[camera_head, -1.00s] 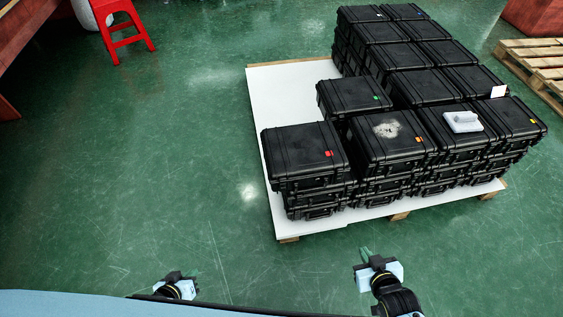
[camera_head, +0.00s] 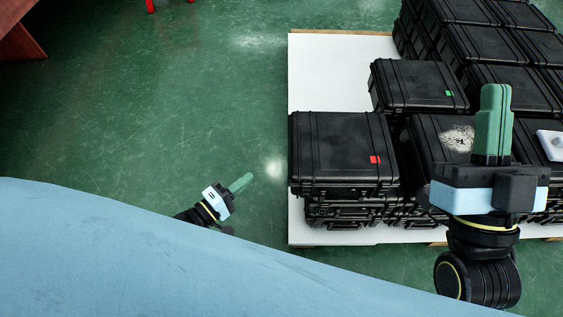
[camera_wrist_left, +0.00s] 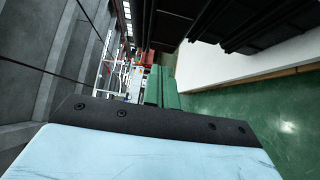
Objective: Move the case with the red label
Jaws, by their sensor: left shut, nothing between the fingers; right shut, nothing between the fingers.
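The black case with the red label (camera_head: 340,150) lies on top of the nearest left stack in the head view, with the label near its right front. My left gripper (camera_head: 241,183) is left of that stack, apart from it, with its green fingers shut and empty. In the left wrist view the shut left fingers (camera_wrist_left: 161,88) point away from the camera, with dark cases overhead at the upper right. My right gripper (camera_head: 493,120) is raised at the right, its green fingers shut and empty, and covers part of the neighbouring cases.
The stacks stand on a white-topped pallet (camera_head: 325,75). A case with a green label (camera_head: 415,84) is behind, and a case with a pale worn patch (camera_head: 428,150) is to the right. A light grey object (camera_head: 552,146) lies on another case.

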